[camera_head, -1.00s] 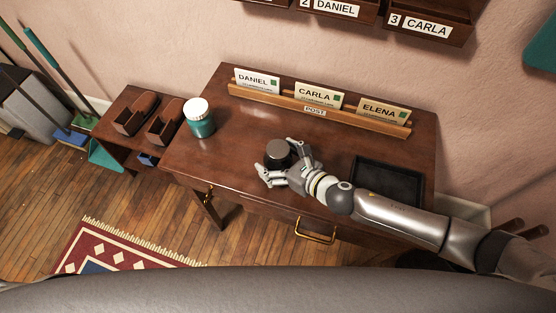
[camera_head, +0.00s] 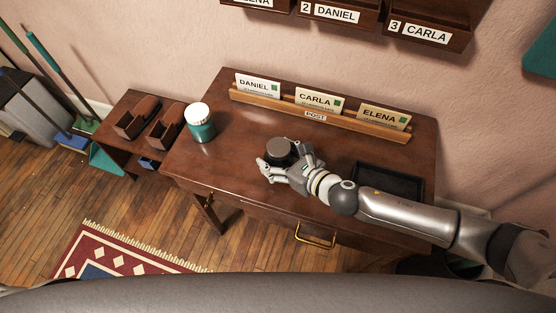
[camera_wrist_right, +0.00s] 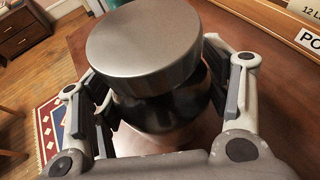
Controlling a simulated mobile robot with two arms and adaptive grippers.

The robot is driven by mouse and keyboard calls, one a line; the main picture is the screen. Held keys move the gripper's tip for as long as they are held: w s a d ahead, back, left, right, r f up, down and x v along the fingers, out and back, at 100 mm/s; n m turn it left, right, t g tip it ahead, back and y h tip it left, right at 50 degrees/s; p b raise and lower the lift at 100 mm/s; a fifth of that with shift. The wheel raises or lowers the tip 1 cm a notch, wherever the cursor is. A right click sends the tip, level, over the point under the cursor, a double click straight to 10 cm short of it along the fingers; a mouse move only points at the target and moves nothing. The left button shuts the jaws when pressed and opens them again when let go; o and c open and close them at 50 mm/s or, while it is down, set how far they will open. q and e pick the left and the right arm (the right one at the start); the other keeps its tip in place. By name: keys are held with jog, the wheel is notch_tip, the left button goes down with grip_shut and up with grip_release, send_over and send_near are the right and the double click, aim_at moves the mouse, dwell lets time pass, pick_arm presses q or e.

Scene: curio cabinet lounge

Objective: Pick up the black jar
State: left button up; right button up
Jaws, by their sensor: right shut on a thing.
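The black jar (camera_head: 280,150) has a wide grey lid and stands upright at the middle of the brown desk (camera_head: 230,160). My right gripper (camera_head: 282,165) comes in from the right and is shut on the jar, with a finger on each side. In the right wrist view the jar (camera_wrist_right: 150,105) fills the middle, its lid above the fingers of the gripper (camera_wrist_right: 160,115). I cannot tell whether the jar's base touches the desk. My left gripper is not in view.
A wooden rack (camera_head: 300,112) with name cards runs along the back. A black tray (camera_head: 388,185) lies on the right, under my forearm. The desk's middle left is clear.

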jog(key=s+r, duration=1)
jog(key=s, duration=0.4)
jog(key=shift+a, duration=0.4)
jog(key=o, duration=0.7)
jog(key=shift+c, duration=0.2)
jog(key=c, duration=0.7)
